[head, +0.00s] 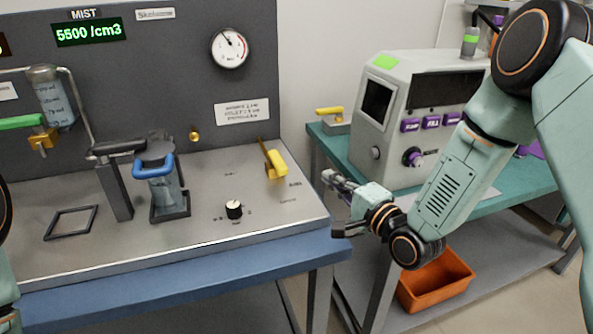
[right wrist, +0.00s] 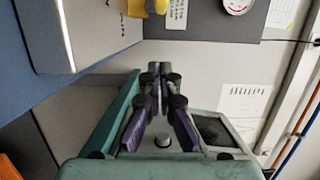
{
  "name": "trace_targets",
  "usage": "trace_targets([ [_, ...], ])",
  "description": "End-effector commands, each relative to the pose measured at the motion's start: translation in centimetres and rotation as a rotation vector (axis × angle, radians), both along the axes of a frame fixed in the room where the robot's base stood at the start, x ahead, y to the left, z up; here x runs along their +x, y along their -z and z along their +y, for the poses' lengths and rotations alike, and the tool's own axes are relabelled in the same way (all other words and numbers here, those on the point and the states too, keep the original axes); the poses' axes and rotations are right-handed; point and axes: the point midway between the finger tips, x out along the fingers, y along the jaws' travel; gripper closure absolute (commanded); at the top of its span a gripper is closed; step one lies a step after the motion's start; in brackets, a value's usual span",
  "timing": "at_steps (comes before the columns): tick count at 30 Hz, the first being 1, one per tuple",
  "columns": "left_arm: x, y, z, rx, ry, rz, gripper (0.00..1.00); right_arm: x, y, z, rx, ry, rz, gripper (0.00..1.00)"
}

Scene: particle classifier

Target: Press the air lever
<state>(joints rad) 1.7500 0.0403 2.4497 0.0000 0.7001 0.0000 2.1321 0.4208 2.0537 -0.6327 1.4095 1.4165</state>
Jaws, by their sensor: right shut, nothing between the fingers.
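A yellow lever (head: 276,162) stands at the right side of the grey console's sloped deck, probably the air lever; its label is too small to read. Part of a yellow piece also shows at the top of the right wrist view (right wrist: 156,5). My right gripper (head: 329,178) is right of the console's edge, apart from the yellow lever. In the right wrist view my right fingers (right wrist: 156,72) are together and empty. My left gripper is out of view; only a bit of my left arm shows at the left edge.
An orange bin (head: 436,283) sits below.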

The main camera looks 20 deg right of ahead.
Motion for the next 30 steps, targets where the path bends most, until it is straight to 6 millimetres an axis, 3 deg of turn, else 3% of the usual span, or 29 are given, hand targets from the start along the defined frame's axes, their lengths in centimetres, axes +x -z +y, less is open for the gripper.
trace_targets([
  [11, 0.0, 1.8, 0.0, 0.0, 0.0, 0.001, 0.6, 7.2, 0.1, 2.2, -0.003, -0.004, -0.004, 1.0],
  [18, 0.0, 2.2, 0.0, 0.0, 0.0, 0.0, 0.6, 6.9, 0.1, 5.1, 0.0, -0.004, 0.001, 1.0],
  [30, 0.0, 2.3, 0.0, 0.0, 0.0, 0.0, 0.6, 6.8, 0.0, 6.0, 0.001, 0.0, 0.0, 1.0],
])
